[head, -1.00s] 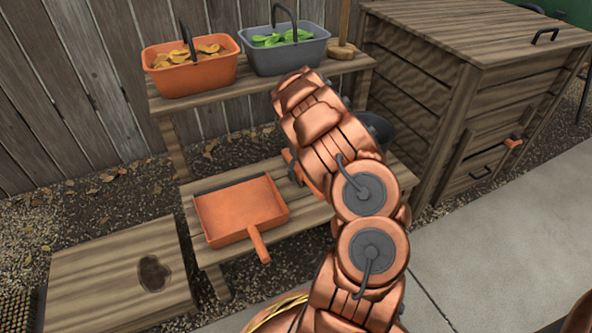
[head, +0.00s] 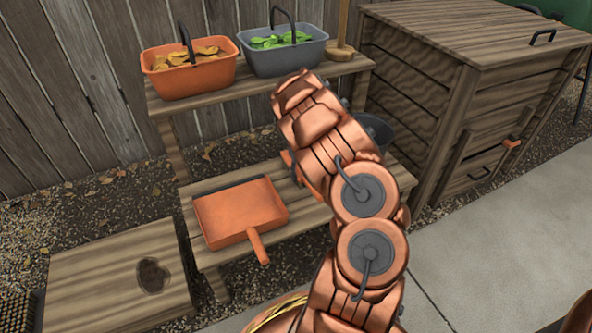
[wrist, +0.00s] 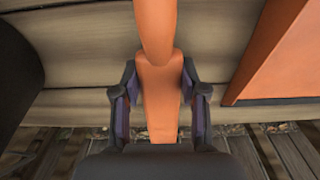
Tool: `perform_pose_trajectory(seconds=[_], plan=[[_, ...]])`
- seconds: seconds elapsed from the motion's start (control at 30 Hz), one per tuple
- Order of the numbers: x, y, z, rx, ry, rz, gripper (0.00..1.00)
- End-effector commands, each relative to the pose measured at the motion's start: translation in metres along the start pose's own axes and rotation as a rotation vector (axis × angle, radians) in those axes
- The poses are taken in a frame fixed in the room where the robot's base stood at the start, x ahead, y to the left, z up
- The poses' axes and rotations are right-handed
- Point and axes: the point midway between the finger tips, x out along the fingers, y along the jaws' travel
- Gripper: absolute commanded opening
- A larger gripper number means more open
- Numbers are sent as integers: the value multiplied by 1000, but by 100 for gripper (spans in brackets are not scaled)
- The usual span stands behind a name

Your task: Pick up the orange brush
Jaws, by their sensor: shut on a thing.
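The orange brush (wrist: 156,25) lies across the middle of the wrist view, its handle running down between the fingers of my gripper (wrist: 160,82). The fingers are shut on the handle from both sides. Planks show beneath and beside the brush; I cannot tell whether it still touches them. In the head view my arm hides the gripper and most of the brush; only a small orange piece (head: 287,159) shows beside the arm, over the lower shelf.
An orange dustpan (head: 238,209) lies on the lower shelf (head: 212,256), left of my arm. A dark bucket (head: 377,128) stands behind the arm. Orange (head: 190,80) and grey (head: 283,58) baskets stand on the upper shelf. A wooden bin (head: 425,85) is at right.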

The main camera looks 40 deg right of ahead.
Motion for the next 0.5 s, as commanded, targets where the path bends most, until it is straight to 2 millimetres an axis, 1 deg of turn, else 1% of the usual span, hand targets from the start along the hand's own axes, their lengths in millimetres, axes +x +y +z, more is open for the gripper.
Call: perform_pose_trajectory(seconds=[0.13, 0.23, 0.37, 0.47, 0.5], plan=[[-2, 0, 0, 0, -1, 0, 2], [-8, 0, 0, 0, -1, 1, 2], [-24, -1, 0, 1, 0, -1, 2], [-42, -1, 0, 1, -1, -1, 2], [-38, 0, 5, 3, -3, 0, 2]])
